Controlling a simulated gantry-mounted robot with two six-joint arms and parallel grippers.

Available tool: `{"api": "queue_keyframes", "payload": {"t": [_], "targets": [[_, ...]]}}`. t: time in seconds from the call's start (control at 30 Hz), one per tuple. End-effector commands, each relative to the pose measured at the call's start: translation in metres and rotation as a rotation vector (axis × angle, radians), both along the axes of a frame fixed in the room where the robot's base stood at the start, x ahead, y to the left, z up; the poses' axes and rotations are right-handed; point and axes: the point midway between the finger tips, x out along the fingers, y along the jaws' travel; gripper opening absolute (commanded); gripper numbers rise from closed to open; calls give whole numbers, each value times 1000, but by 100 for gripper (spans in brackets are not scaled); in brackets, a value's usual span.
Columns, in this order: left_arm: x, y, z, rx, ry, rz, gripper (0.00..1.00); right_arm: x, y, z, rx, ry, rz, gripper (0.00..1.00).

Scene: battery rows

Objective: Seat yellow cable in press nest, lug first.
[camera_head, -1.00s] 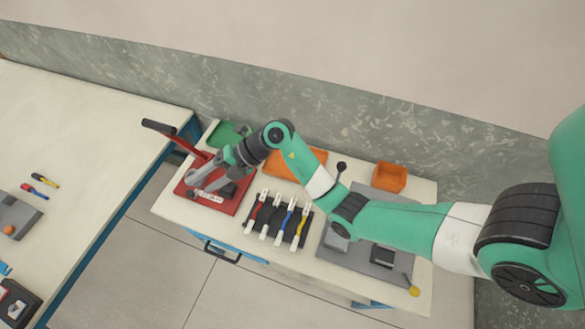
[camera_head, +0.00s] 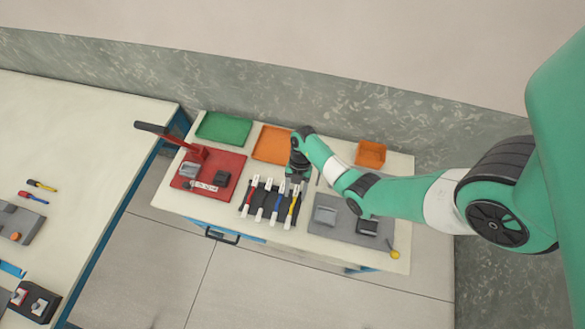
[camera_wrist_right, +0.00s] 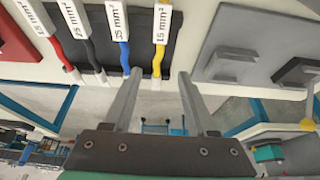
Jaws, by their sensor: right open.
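The yellow cable (camera_head: 294,208) lies at the right end of the dark cable rack (camera_head: 285,190), beside blue, black and red ones. In the right wrist view the yellow cable (camera_wrist_right: 160,58) hangs from a white tag, between the lines of my two fingers. My right gripper (camera_head: 296,184) is over the far end of the rack; in the wrist view its fingers (camera_wrist_right: 160,76) are apart with nothing gripped. The press has a red base (camera_head: 232,163) and a raised lever (camera_head: 164,132), with a grey block and a dark block on it. My left gripper is not in view.
A green tray (camera_head: 224,128) and an orange tray (camera_head: 268,146) lie behind the press and rack. An orange bin (camera_head: 371,153) stands at the back right. A grey plate (camera_head: 345,232) with blocks lies right of the rack. Another table (camera_head: 90,125) is at left.

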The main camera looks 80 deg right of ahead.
Motion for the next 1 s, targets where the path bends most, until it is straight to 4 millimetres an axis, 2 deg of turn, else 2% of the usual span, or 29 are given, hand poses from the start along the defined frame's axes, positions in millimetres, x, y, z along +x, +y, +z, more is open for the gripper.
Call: {"api": "queue_keyframes", "payload": {"t": [0.13,0.3,0.4,0.67,0.9,1.0], "targets": [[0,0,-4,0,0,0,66,0,3,-7,1,1,1,57],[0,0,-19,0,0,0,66,2,12,-37,2,1,3,57],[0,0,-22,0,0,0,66,2,17,-47,1,0,2,57],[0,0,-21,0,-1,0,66,3,18,-48,0,-1,1,57],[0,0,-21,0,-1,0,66,3,18,-48,0,-1,1,14],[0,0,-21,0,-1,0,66,3,18,-48,0,-1,1,0]]}}
